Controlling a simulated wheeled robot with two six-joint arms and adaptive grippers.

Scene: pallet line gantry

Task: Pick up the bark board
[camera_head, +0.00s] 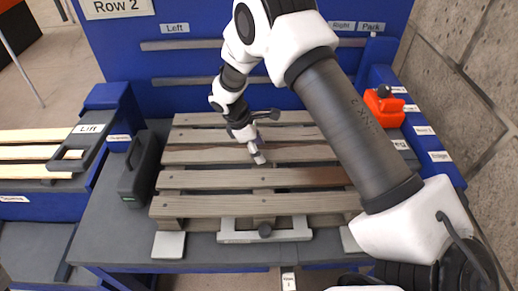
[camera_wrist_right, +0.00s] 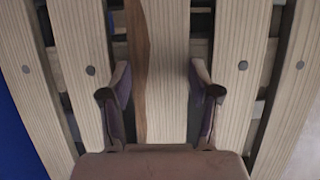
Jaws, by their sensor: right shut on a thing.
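The bark board (camera_wrist_right: 168,75) is a pale wooden slat with a brown bark strip along its left edge in the right wrist view. In the head view it is a middle slat (camera_head: 300,153) of the wooden pallet (camera_head: 200,205), lying level among the others. My right gripper (camera_head: 259,158) reaches down onto it. In the right wrist view the gripper's fingers (camera_wrist_right: 160,95) stand on both sides of the board, closed on its edges. I cannot tell from the picture whether it is raised at all. My left gripper is not in view.
A grey clamp bar (camera_head: 237,236) lies at the pallet's front edge. A dark case (camera_head: 139,170) stands left of the pallet, near a rack of pale boards (camera_head: 35,152). A red-orange device (camera_head: 384,108) sits at the right. A blue panel (camera_head: 200,98) rises behind.

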